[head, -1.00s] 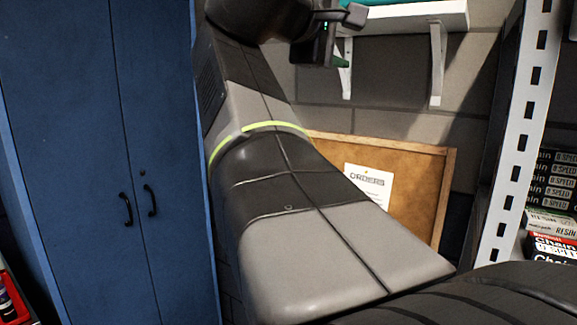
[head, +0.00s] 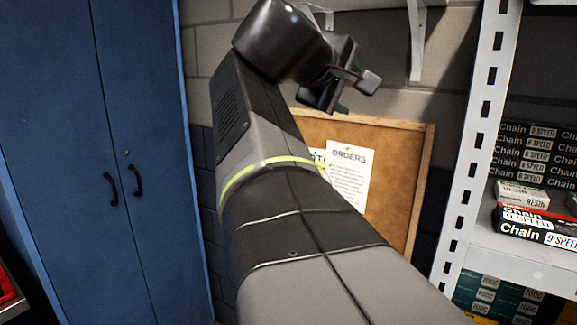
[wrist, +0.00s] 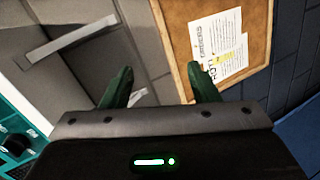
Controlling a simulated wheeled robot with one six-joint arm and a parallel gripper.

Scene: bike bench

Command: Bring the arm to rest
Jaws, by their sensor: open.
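My arm fills the middle of the head view, with my gripper (head: 345,90) at its far end, in front of the wall above the cork board. In the wrist view my gripper (wrist: 160,88) shows two green fingers spread apart with nothing between them. The wall and the board's edge show beyond the fingers. In the head view the fingers are mostly hidden behind the dark wrist parts.
A blue cabinet (head: 60,150) stands at the left. A cork board (head: 400,170) with an orders sheet (head: 349,175) is on the wall. At the right is a metal shelf (head: 520,264) with chain boxes (head: 535,226). A bracketed wall shelf (head: 418,40) is above.

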